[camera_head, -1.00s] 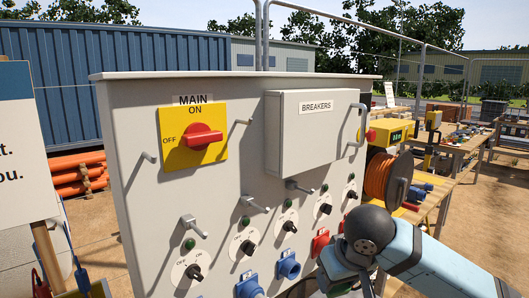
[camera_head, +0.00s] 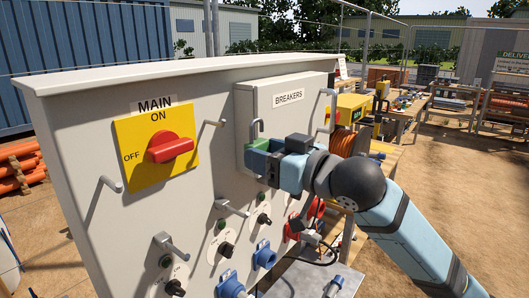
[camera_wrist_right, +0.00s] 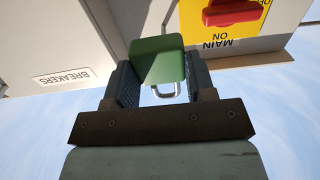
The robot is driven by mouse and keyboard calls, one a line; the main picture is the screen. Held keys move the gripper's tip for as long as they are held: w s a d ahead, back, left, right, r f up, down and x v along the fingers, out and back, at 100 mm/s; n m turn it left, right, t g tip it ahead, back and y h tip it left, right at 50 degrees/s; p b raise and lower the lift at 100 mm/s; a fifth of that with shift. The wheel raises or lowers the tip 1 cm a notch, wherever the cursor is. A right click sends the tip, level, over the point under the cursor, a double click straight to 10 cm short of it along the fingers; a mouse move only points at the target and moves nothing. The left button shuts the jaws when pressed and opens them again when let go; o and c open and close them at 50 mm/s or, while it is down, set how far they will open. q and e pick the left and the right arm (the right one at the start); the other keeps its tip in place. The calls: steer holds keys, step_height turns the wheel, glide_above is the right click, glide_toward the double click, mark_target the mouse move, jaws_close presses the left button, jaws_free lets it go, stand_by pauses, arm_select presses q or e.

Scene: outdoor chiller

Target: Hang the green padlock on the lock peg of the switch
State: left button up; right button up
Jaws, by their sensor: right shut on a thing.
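My right gripper (camera_head: 272,160) is shut on the green padlock (camera_head: 260,143), in front of the breakers box. The padlock's metal shackle (camera_head: 257,127) points up in the head view. The right wrist view shows the green body (camera_wrist_right: 157,58) between the two fingers, with the shackle (camera_wrist_right: 167,91) towards the palm. The main switch (camera_head: 155,148) is a yellow plate with a red handle (camera_head: 171,147) lying nearly level. One metal peg (camera_head: 110,184) sticks out left of the plate and another peg (camera_head: 215,123) right of it, apart from the padlock. My left gripper is out of view.
The grey breakers box (camera_head: 286,92) has a handle (camera_head: 331,105) on its right side. Lower on the panel (camera_head: 85,125) are several metal levers, black knobs and blue sockets (camera_head: 264,255). Free air lies between the padlock and the yellow plate.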

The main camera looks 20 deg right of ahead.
steer(key=shift+p+x, duration=0.7)
steer(key=shift+x, duration=0.15)
steer(key=p+x, duration=0.1)
steer(key=x, duration=0.2)
steer(key=shift+w+a, duration=0.15)
steer(key=shift+f, duration=0.1)
steer(key=shift+p, duration=0.35)
steer(key=shift+w+a+p, duration=0.1)
steer(key=shift+w+p, duration=0.1)
steer(key=shift+p, duration=0.2)
